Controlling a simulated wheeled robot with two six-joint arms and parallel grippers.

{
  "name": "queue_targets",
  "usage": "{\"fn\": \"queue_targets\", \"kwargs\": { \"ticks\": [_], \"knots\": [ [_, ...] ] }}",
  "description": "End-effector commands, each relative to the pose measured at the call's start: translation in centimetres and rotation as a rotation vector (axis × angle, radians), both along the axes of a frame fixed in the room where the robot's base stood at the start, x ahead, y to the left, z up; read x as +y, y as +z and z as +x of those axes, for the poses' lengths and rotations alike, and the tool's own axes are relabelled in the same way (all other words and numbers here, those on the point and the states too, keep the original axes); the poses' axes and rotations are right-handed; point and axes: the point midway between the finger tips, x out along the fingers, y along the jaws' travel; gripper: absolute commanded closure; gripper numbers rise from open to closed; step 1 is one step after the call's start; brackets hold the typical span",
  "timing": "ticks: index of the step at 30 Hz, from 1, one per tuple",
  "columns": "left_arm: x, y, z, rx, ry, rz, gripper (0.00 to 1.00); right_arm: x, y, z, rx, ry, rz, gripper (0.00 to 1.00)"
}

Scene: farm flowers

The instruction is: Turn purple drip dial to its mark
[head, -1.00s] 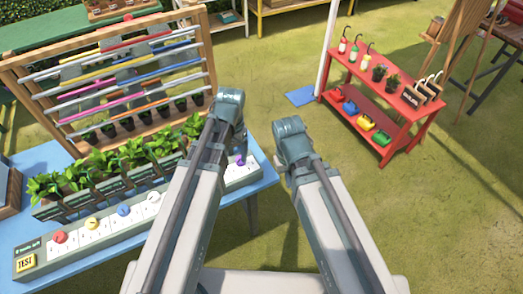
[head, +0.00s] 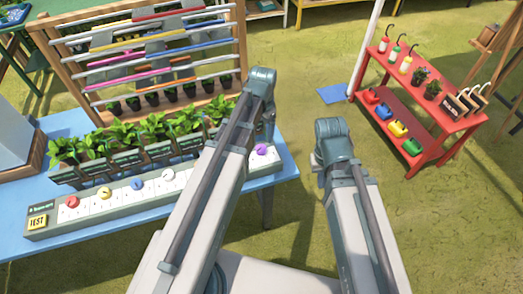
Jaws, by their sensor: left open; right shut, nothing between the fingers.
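The purple dial (head: 261,150) sits at the right end of a long grey control strip (head: 130,202) on the blue table. It shows just right of my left arm. The direction of its pointer and its mark are too small to read. Red (head: 72,202), yellow (head: 104,193), blue (head: 136,185) and white (head: 168,175) dials sit along the strip to the left. My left arm crosses in front of the strip between the white and purple dials. Both arms show only their upper links and bent joints; neither gripper's fingers are visible.
Leafy potted plants (head: 130,145) stand in a row behind the strip, with a wooden rack (head: 240,50) of coloured rails behind them. A yellow TEST label (head: 37,222) is at the strip's left end. A red shelf table (head: 440,105) stands apart on the right. Open grass lies between.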

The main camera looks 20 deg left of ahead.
Motion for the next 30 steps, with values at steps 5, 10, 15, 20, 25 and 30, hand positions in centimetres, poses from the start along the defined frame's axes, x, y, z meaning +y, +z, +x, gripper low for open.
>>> {"fn": "queue_targets", "kwargs": {
  "ticks": [5,10,15,20,25,30],
  "knots": [
    [0.1,-3.4,0.0,0.000,0.000,0.000,0.18,0.0,-3.4,0.0,0.000,0.000,0.000,1.00],
    [0.1,-5.8,0.1,0.000,0.000,0.000,0.18,0.0,-5.8,0.0,0.000,0.000,0.000,1.00],
    [0.2,-8.0,0.1,0.000,0.000,0.000,0.18,0.0,-8.0,0.0,0.000,0.000,0.000,1.00],
    [0.2,-9.2,0.1,0.000,0.000,0.000,0.18,0.0,-9.2,0.0,0.000,0.000,0.000,1.00],
    [0.2,-9.3,0.1,0.000,0.000,0.000,0.18,0.0,-9.3,0.0,0.000,0.000,0.000,1.00],
    [0.2,-9.2,0.1,0.000,0.000,0.000,0.20,0.0,-9.2,0.0,0.000,0.000,0.000,1.00]
  ]
}}
